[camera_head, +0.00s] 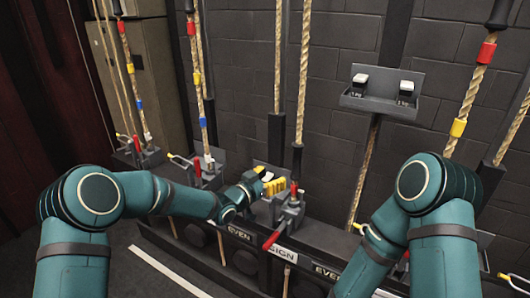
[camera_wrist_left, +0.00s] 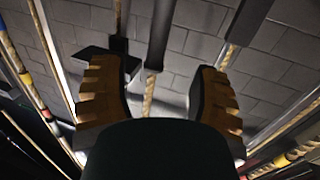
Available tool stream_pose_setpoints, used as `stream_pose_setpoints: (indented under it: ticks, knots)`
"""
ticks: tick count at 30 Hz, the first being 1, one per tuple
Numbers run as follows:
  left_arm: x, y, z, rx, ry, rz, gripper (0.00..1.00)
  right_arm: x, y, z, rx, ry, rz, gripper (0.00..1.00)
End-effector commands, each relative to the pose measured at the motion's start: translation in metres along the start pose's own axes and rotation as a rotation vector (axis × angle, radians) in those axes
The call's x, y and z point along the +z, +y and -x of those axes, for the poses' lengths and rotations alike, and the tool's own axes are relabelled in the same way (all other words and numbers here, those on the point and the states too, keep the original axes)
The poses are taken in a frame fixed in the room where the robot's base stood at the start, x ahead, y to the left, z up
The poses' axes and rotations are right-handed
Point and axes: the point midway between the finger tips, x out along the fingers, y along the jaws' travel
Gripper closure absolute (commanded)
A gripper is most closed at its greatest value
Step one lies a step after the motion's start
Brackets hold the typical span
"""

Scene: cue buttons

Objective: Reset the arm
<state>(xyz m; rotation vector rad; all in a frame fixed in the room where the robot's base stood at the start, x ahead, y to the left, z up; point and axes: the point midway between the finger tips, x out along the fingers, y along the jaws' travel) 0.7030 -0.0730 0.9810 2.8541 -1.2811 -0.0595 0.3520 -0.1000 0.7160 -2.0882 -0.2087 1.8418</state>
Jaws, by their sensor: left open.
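Two pale cue buttons, left (camera_head: 361,79) and right (camera_head: 406,88), sit on a dark sloped wall panel (camera_head: 378,102) in the head view. My left gripper (camera_head: 272,182) has yellow fingers and is at the rope-lock rail, left of and below the panel, well apart from the buttons. The left wrist view shows its two ridged fingers (camera_wrist_left: 160,88) spread apart, with nothing between the pads and grey wall and rope beyond. My right arm is bent at the right side of the head view; its gripper does not show.
A rail (camera_head: 240,236) with labels such as "EVEN" runs along the wall. A rope lock with red handles (camera_head: 293,205) stands just right of my left gripper. Several taped ropes (camera_head: 472,92) hang vertically. A tan cabinet (camera_head: 145,70) stands back left. Dark floor lies in front.

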Motion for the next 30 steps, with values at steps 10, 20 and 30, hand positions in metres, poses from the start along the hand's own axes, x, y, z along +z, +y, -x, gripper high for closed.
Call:
stream_pose_setpoints:
  ticks: [10, 20, 30]
  knots:
    - [0.163, 0.024, 0.119, -0.205, -0.476, 0.387, 0.38, 0.0, 0.0, 0.0, 0.0, 0.0, 0.0, 1.0]
    - [0.264, 0.101, 0.289, -0.432, -0.954, 0.778, 0.38, 0.0, 0.0, 0.0, 0.0, 0.0, 0.0, 1.0]
    - [0.28, 0.141, 0.357, -0.522, -1.128, 0.929, 0.38, 0.0, 0.0, 0.0, 0.0, 0.0, 0.0, 1.0]
